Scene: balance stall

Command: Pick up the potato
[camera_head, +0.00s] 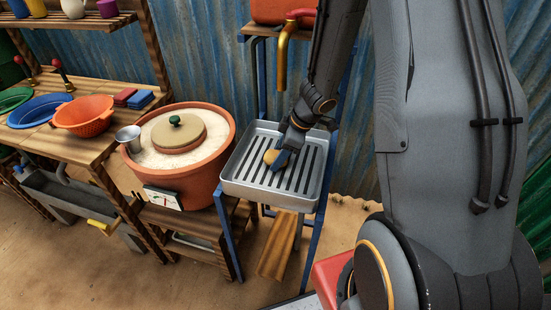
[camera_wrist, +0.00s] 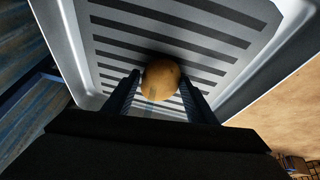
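The potato (camera_wrist: 160,80) is round and yellow-brown. In the wrist view it sits between the tips of my gripper's two dark fingers (camera_wrist: 160,88), with a finger close against each side. My gripper looks shut on it. In the head view the potato (camera_head: 270,157) shows beside the blue fingers of my gripper (camera_head: 282,160), which point down into the slotted metal tray (camera_head: 240,187). The fingers hide part of the potato there. I cannot tell whether the potato still touches the tray's slotted floor.
The tray has raised rims and stands on a blue frame. To its left is a terracotta pot (camera_head: 207,185) with a lid (camera_head: 168,137) on pale fill and a metal cup (camera_head: 129,137). An orange colander (camera_head: 84,115) sits farther left. A brass tap (camera_head: 282,65) hangs behind the tray.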

